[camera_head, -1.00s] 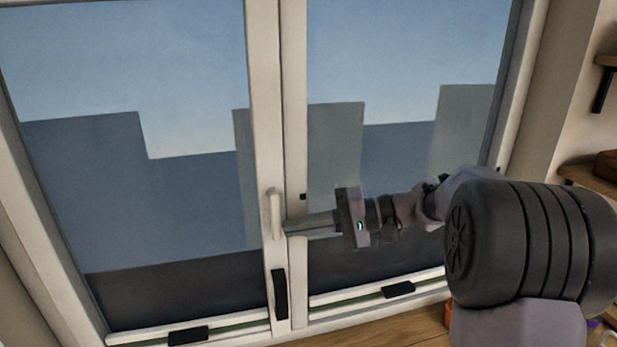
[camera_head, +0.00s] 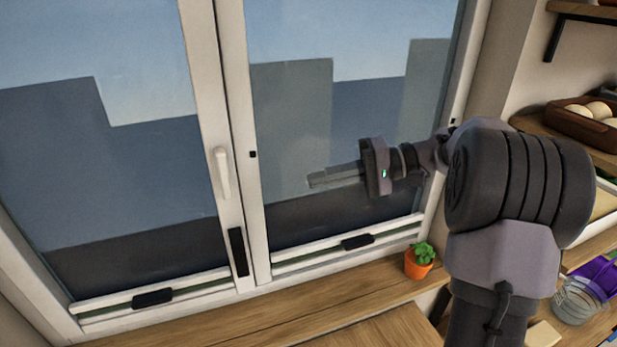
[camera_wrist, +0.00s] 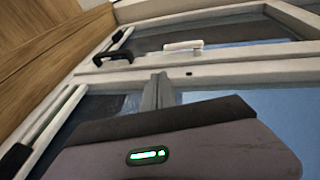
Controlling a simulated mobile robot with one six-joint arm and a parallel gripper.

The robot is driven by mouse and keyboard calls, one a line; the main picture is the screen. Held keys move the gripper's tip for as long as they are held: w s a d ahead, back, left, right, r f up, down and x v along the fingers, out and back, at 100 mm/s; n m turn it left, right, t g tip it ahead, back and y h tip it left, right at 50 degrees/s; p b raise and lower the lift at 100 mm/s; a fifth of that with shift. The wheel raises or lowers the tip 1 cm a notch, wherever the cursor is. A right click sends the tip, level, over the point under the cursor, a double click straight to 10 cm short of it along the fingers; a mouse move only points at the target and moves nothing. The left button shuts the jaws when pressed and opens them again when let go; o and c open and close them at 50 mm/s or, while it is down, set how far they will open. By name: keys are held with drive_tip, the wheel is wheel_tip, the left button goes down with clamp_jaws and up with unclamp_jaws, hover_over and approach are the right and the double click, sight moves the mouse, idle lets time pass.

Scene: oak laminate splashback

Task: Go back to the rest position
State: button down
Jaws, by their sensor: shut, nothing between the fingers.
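My gripper (camera_head: 312,181) is shut and empty, held in front of the right window pane (camera_head: 290,110). It points left and stands clear of the white window handle (camera_head: 221,172), which hangs downward on the middle frame post. In the wrist view the shut fingers (camera_wrist: 158,88) reach toward the window frame, and the white handle (camera_wrist: 183,46) lies beyond them, apart from the tips. The window looks closed.
A wooden sill (camera_head: 330,305) runs below the window. An orange pot with a green plant (camera_head: 420,260) stands on it beside my arm. At right are shelves with a brown tray (camera_head: 575,123), a glass jar (camera_head: 580,300) and a purple item (camera_head: 597,274).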

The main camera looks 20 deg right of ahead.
drive_tip(key=s+a+f+g+h+b, duration=0.3)
drive_tip(key=s+a+f+h+b, duration=0.5)
drive_tip(key=s+a+f, duration=0.6)
drive_tip(key=s+d+f+m+t+h+b, duration=0.1)
drive_tip(key=s+d+f+t+h+b, duration=0.1)
drive_tip(key=s+f+t+h+b, duration=0.2)
drive_tip(key=s+f+h+b, duration=0.1)
drive_tip(key=s+f, duration=0.2)
drive_tip(key=s, duration=0.2)
drive_tip(key=shift+s+d+m, duration=0.2)
drive_tip(key=shift+s+m, duration=0.05)
drive_tip(key=shift+m, duration=0.15)
